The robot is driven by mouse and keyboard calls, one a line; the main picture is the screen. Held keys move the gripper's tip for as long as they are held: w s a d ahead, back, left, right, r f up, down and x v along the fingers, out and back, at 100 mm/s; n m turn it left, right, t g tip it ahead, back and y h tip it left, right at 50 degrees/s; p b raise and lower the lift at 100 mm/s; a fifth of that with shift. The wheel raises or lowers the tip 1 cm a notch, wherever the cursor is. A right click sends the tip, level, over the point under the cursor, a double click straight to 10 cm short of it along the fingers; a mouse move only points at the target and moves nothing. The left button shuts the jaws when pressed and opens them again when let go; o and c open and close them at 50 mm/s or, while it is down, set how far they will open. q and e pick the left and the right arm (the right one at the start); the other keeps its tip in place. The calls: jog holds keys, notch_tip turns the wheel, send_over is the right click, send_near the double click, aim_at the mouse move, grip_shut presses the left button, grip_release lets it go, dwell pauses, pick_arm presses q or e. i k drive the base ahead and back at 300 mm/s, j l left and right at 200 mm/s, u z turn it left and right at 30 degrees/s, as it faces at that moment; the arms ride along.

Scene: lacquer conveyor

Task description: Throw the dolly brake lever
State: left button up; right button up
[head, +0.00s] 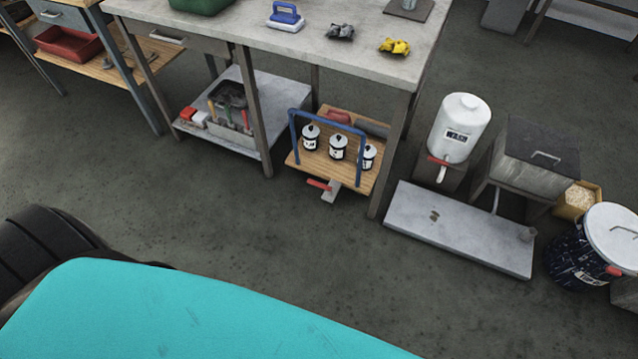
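The dolly (293,158) is a low wooden platform with a blue push handle (290,133), standing under the grey-topped table. Several small white and black cans stand on it. The brake lever (319,185) has a red grip and sits on a grey bracket (331,192) at the dolly's front edge, pointing left. Neither of my grippers is in the head view.
A low grey platform (460,229) lies on the floor right of the dolly, with a white tank (459,120) behind it. A dark drum (580,250) stands at the far right. The table leg (391,165) is close to the dolly's right side. The floor in front (240,215) is clear.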

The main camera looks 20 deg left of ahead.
aim_at(328, 189)
jog(key=i+j+u, duration=0.15)
jog(key=i+j, duration=0.15)
jog(key=j, duration=0.2)
jog(key=i+j+u, duration=0.15)
jog(key=i+j, duration=0.2)
jog(key=j, duration=0.15)
